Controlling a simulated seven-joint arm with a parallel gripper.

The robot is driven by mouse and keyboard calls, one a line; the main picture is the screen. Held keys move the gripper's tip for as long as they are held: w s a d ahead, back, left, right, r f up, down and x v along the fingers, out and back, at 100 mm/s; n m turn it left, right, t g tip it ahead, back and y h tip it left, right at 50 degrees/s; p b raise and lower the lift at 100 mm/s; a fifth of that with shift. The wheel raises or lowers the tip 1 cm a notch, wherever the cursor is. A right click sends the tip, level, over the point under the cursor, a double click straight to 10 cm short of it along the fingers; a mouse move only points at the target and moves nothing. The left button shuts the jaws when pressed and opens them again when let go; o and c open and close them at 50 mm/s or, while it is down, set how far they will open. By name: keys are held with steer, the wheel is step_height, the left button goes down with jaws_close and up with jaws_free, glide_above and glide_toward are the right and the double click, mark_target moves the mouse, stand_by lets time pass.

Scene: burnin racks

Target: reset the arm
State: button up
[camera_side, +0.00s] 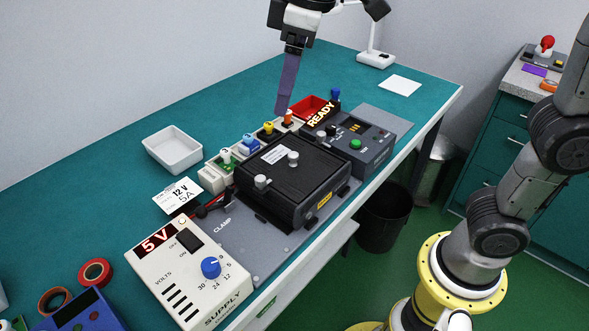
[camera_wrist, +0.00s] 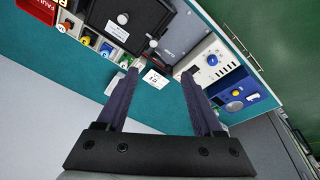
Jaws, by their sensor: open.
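My gripper (camera_side: 281,112) hangs above the teal bench in the side view, its purple fingers pointing down behind the black unit. In the wrist view my gripper (camera_wrist: 158,74) has its two fingers well apart with nothing between them. The black unit (camera_side: 322,180) with pale knobs sits on a grey plate (camera_side: 240,250) marked CLAMP. It also shows at the top of the wrist view (camera_wrist: 118,32). The supply box (camera_side: 152,272) reads 5V and has a blue knob. A card (camera_side: 178,196) reads 12 V, 5A.
A dark tester (camera_side: 378,150) with a READY sign stands beyond the unit. Several coloured plugs stand in a row behind the unit. A white tray (camera_side: 173,150) and a red bin (camera_side: 311,106) sit on the bench. A lamp (camera_side: 376,58) stands at the far end.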

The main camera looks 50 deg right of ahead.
steer(key=s+d+f+m+t, duration=0.2)
steer(key=s+d+m, duration=0.2)
steer(key=s+d, duration=0.7)
steer(key=s+d+f+m+t, duration=0.1)
steer(key=s+d+f+m, duration=0.1)
steer(key=s+f, duration=0.3)
step_height(320, 180, down, 4)
steer(key=shift+d+f+m+h, duration=0.1)
steer(key=shift+d+m+h, duration=0.25)
steer(key=shift+d, duration=0.3)
steer(key=shift+s, duration=0.1)
stand_by(1.0)
